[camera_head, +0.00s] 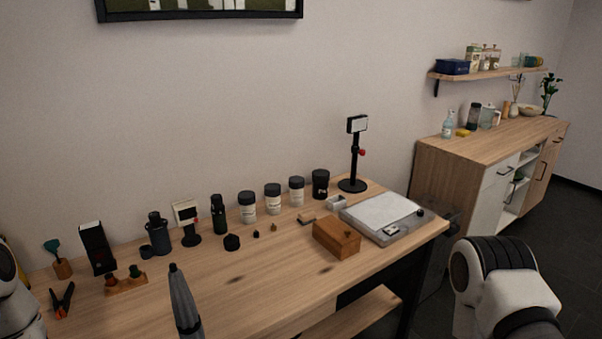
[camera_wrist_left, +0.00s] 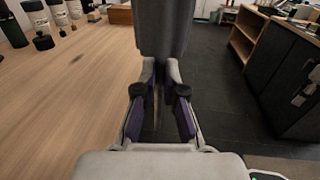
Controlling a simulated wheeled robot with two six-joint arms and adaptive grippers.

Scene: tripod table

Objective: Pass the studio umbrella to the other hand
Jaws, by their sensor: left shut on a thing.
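The studio umbrella (camera_head: 184,303) is dark grey and folded. In the head view it rises from the bottom edge with its dark tip up, in front of the table. In the left wrist view the umbrella (camera_wrist_left: 165,28) stands straight ahead between the fingers, its upper part cut off by the frame. My left gripper (camera_wrist_left: 160,88) is shut on its lower end. The head view does not show this gripper. My right arm shows at the lower right of the head view, but its gripper is out of frame.
An orange-handled clamp (camera_head: 63,300) lies at the left. The table's front middle is clear. A cabinet (camera_head: 480,160) stands at the right.

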